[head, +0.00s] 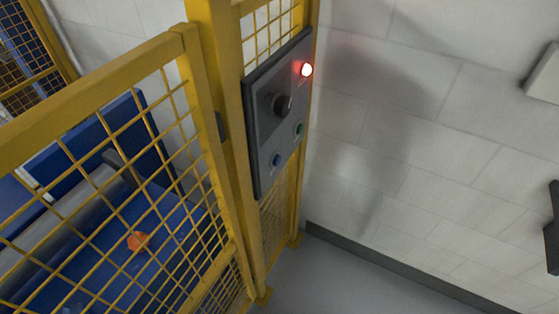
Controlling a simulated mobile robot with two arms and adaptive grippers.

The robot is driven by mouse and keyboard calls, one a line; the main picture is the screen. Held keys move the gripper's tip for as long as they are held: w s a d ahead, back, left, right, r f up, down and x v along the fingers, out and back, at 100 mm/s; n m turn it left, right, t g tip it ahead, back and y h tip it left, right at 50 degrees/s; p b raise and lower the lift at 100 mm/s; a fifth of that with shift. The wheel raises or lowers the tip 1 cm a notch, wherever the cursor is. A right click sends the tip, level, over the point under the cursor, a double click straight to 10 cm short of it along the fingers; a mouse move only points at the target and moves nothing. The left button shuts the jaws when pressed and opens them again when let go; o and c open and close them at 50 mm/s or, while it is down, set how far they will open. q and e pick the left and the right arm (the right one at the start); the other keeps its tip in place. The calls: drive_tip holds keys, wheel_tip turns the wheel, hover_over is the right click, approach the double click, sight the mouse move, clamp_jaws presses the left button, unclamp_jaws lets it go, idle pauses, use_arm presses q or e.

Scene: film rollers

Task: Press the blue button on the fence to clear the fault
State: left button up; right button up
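The blue button (276,160) is a small round button at the lower left of a dark grey control panel (262,130). The panel is mounted on the yellow fence (228,140) and looks tilted from my viewpoint. A red lamp (306,69) glows at the panel's upper right. A black rotary knob (281,104) sits in the middle, and a green button (298,128) is right of and above the blue one. Nothing touches the panel. My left gripper is not in view. A dark part cut off at the right edge may belong to my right arm or gripper; its fingers cannot be made out.
Behind the fence mesh is a blue machine with grey rollers (60,220) and a small orange object (138,241). A pale block wall (440,150) with a dark skirting (400,268) stands right of the panel. The space before the panel looks clear.

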drive_tip(key=shift+s+d, duration=0.1)
drive_tip(key=shift+s, duration=0.05)
clamp_jaws()
idle(0.9)
